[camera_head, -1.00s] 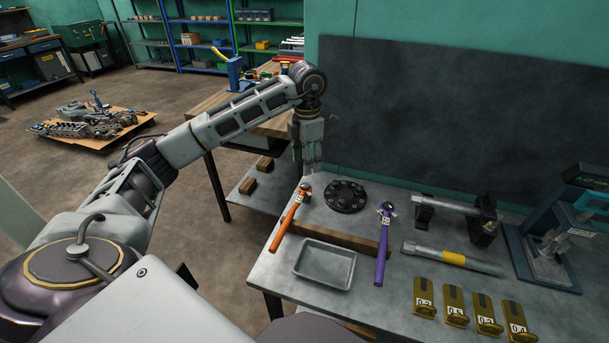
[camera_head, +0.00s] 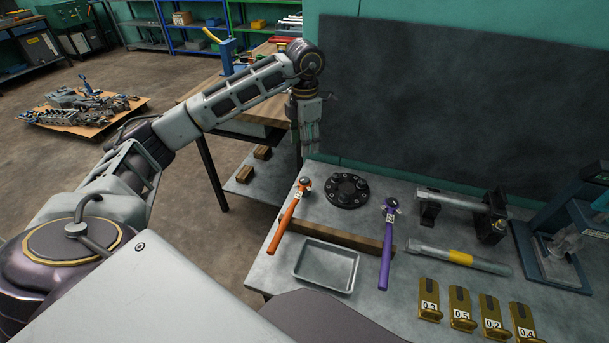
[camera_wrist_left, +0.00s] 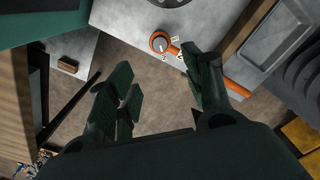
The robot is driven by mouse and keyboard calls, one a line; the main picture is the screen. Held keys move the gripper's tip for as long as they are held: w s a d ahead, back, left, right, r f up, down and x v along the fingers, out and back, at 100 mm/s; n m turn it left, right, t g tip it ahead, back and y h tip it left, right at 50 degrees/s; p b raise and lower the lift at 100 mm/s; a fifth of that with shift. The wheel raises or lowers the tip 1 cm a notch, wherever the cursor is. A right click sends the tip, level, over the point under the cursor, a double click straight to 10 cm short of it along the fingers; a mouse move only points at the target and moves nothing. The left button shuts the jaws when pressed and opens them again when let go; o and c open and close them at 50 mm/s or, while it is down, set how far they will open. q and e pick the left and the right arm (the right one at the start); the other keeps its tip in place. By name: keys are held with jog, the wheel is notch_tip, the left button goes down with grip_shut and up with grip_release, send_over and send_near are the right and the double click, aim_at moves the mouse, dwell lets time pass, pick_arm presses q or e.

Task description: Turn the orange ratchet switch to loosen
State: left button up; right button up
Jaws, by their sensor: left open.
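The orange ratchet (camera_head: 290,216) lies on the grey bench, its round head towards the back and its handle towards the front left edge. In the left wrist view the ratchet's head, with a dial and small label, shows above the space between my fingers, and its orange handle (camera_wrist_left: 240,91) runs partly behind the right-hand finger. My left gripper (camera_head: 311,150) points down near the bench's back left corner, behind the ratchet head and apart from it. In the left wrist view my left gripper (camera_wrist_left: 162,88) is open and empty. The switch's setting is too small to read. My right gripper is not in view.
A purple ratchet (camera_head: 385,250), a black flanged disc (camera_head: 347,190) and a grey tray (camera_head: 326,266) lie close by. A torque tool with a yellow band (camera_head: 460,257) and several brass numbered tags (camera_head: 461,308) lie to the right. A dark wall panel (camera_head: 450,110) stands behind.

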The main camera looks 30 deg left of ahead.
aim_at(304, 179)
pick_arm(q)
jog(key=shift+f, duration=6.9)
jog(key=c, duration=1.1)
jog(key=shift+o, duration=0.2)
